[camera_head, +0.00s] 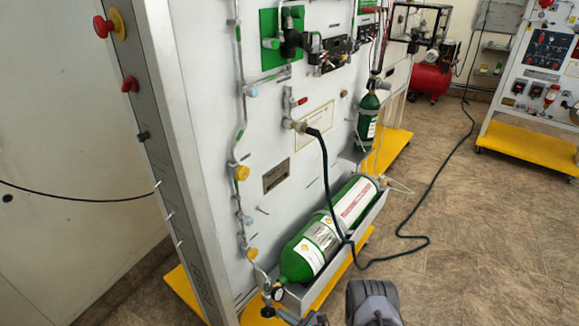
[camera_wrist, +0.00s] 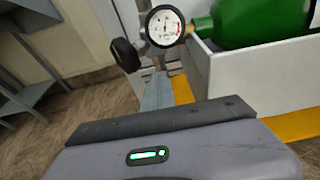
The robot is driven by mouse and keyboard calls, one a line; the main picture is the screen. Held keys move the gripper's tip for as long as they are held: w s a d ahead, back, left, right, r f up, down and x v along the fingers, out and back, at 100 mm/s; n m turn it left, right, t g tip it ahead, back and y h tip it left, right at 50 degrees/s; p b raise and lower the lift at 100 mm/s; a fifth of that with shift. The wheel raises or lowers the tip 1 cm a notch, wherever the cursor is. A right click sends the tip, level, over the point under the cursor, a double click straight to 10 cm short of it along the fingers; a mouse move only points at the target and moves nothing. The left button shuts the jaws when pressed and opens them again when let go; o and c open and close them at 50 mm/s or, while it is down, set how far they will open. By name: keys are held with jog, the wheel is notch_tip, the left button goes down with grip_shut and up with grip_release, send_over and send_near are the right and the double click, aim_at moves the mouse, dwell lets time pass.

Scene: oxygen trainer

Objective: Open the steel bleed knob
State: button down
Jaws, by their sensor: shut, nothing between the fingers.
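My gripper (camera_wrist: 158,82) shows in the wrist view as grey fingers, shut and empty, reaching up past the dark edge of its body. Just beyond the fingertips are a round white pressure gauge (camera_wrist: 165,27) and a black round knob (camera_wrist: 125,55) on a metal fitting. I cannot clearly pick out a steel bleed knob; it may be small or hidden by the gauge and fittings. In the head view, the gauge (camera_head: 278,294) and black knob (camera_head: 267,312) sit at the foot of the panel's pipe, left of the large green cylinder's end.
The green cylinder (camera_head: 310,245) lies in a white tray (camera_head: 318,290) right of the gauge. The white panel (camera_head: 215,90) stands behind, on yellow feet. A dark hose (camera_head: 415,238) loops across the floor. Open floor (camera_head: 480,240) lies to the right.

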jog(key=shift+s+a+f, duration=0.15)
jog(key=shift+s+a, duration=0.15)
jog(key=shift+s, duration=0.15)
dwell(0.3)
jog(key=shift+s+d, duration=1.25)
jog(key=shift+d, duration=2)
jog(key=r+x, duration=0.1)
jog(key=x, duration=0.5)
jog(key=shift+w+a+r, duration=0.25)
jog(key=shift+a+r, duration=0.15)
jog(key=shift+r, duration=0.05)
jog(key=shift+f, duration=0.15)
